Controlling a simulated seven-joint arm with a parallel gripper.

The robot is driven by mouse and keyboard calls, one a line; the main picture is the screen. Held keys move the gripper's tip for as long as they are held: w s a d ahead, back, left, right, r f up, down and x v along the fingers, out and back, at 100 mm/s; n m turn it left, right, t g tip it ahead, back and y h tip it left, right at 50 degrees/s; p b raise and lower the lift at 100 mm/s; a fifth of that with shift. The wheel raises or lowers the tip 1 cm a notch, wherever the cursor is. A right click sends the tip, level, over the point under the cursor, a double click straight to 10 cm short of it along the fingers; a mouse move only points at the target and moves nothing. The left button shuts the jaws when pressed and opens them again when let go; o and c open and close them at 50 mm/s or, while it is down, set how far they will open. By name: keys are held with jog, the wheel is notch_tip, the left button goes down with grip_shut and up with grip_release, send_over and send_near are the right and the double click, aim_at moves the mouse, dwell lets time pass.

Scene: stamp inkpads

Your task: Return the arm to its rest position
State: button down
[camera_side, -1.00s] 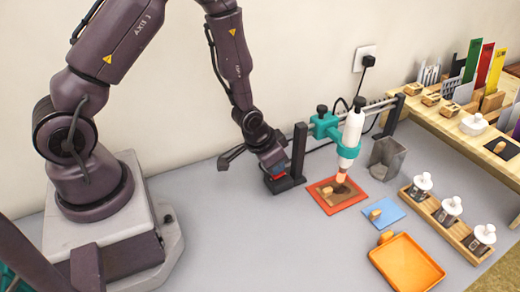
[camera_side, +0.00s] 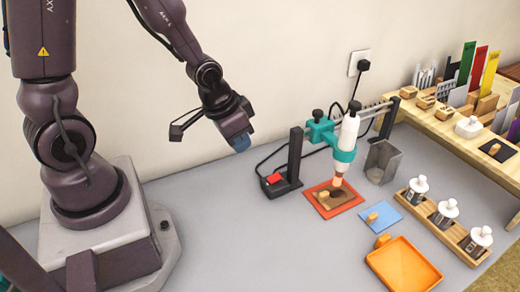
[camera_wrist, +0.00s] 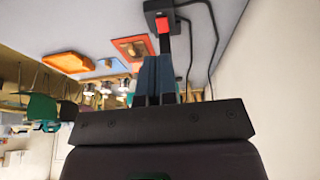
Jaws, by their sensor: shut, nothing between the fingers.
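My gripper (camera_side: 241,146) hangs in the air above the grey table, left of the black stand with the red switch (camera_side: 274,179). Its blue-grey fingers are closed together and hold nothing. In the wrist view the shut fingers (camera_wrist: 155,78) point toward the black switch box, whose red button (camera_wrist: 165,24) shows just past the tips. A clear gap separates the gripper from the switch in the side view.
A white and teal tool on a stand (camera_side: 345,140) rises over an orange mat (camera_side: 352,205). A blue pad (camera_side: 383,217), an orange tray (camera_side: 404,266) and a wooden bottle rack (camera_side: 447,230) lie to the right. Table around my base's right side is clear.

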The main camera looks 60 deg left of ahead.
jog(key=s+d+r+t, duration=0.1)
jog(key=s+r, duration=0.3)
jog(key=r, duration=0.5)
jog(key=s+d+r, duration=0.1)
jog(key=s+r, duration=0.4)
jog(key=r, duration=0.5)
jog(key=shift+d+t, duration=0.2)
jog(key=shift+t, duration=0.2)
